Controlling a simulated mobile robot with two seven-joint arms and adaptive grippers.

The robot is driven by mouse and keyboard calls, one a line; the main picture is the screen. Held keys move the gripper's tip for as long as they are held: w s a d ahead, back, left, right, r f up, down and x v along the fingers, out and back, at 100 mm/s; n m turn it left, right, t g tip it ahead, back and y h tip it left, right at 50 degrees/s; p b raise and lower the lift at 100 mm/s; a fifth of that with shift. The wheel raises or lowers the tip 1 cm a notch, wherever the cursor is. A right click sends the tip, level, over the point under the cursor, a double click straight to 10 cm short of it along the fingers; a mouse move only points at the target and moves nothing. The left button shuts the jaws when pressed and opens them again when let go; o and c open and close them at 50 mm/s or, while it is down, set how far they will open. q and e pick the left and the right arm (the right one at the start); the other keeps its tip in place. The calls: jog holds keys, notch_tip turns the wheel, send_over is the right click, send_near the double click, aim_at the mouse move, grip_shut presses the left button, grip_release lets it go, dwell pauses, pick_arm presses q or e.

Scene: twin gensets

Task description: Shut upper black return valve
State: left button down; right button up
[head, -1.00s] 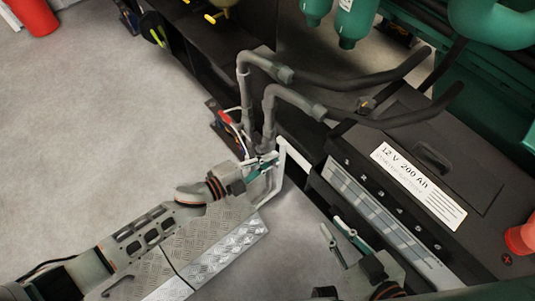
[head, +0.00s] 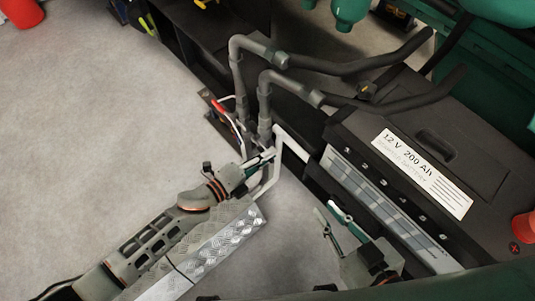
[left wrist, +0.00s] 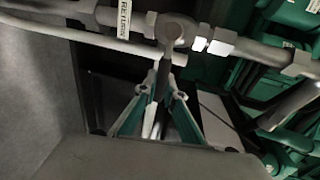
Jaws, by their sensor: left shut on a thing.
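The return valve (left wrist: 176,30) is a grey body on a grey pipe at the top of the left wrist view. A tag reading "RETURN" (left wrist: 124,18) hangs beside it. Its dark lever (left wrist: 163,80) points down, with a pale tip, between my left fingers. My left gripper (left wrist: 155,105) is shut on this lever. In the head view my left gripper (head: 262,158) is at the foot of two grey pipes (head: 265,105), beside a white bent bar (head: 279,150); valve and lever cannot be made out there. My right gripper (head: 336,218) is open and empty beside the battery.
A black battery (head: 480,155) labelled "12 V 200 Ah" stands at the right. Black hoses (head: 345,66) arch over it from the grey pipes. Green machinery (head: 410,55) lies behind. A red handle (head: 218,105) and thin wires are left of the pipes. Grey floor at left is free.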

pick_arm(q)
jog(key=shift+a+f, duration=0.1)
jog(key=shift+f, duration=0.05)
jog(key=c, duration=2.1)
grip_release()
jog(key=shift+c, duration=0.2)
jog(key=v, duration=1.2)
